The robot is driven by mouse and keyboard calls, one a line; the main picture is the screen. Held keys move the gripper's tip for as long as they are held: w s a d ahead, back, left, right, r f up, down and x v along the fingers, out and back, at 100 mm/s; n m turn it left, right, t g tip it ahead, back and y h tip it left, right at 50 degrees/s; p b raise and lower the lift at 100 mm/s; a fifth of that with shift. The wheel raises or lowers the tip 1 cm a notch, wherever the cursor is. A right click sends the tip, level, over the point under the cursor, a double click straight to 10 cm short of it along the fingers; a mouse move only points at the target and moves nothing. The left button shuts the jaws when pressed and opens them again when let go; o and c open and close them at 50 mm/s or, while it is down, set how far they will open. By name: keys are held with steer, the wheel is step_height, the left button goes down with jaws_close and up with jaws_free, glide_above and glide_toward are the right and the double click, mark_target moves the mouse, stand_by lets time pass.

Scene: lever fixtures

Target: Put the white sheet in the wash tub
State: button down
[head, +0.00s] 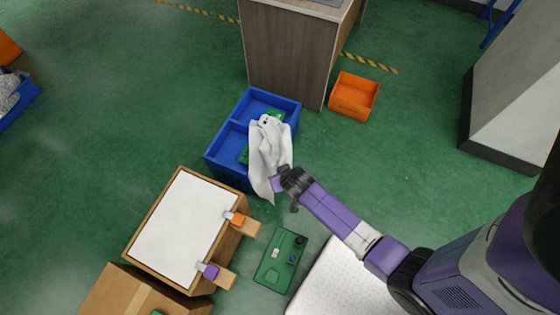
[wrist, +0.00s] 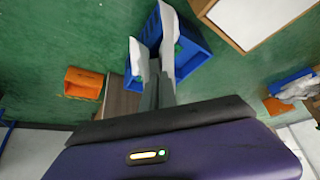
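The white sheet (head: 269,155) hangs in long folds over the near right side of a blue tub with two compartments (head: 228,137). Its upper end is above the tub and its lower end hangs down outside the wall. My gripper (wrist: 158,85) appears shut on the sheet, which also shows at the fingers in the wrist view (wrist: 171,45). In the head view the sheet mostly hides the fingers. Green pieces lie inside the blue tub, partly covered by the sheet. I cannot tell whether the sheet touches the tub.
An orange bin (head: 354,96) and a wooden cabinet (head: 288,50) stand behind the tub. A white-topped box with levers (head: 180,230) is at front left. A green board (head: 280,260) lies nearer. Another blue bin (head: 18,103) with greyish cloth is far left.

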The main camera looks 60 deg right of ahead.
steer(key=w+d+r+v, duration=0.1)
steer(key=d+v, duration=0.2)
steer(key=v, duration=1.3)
steer(key=shift+r, duration=0.25)
steer(key=shift+d, duration=0.1)
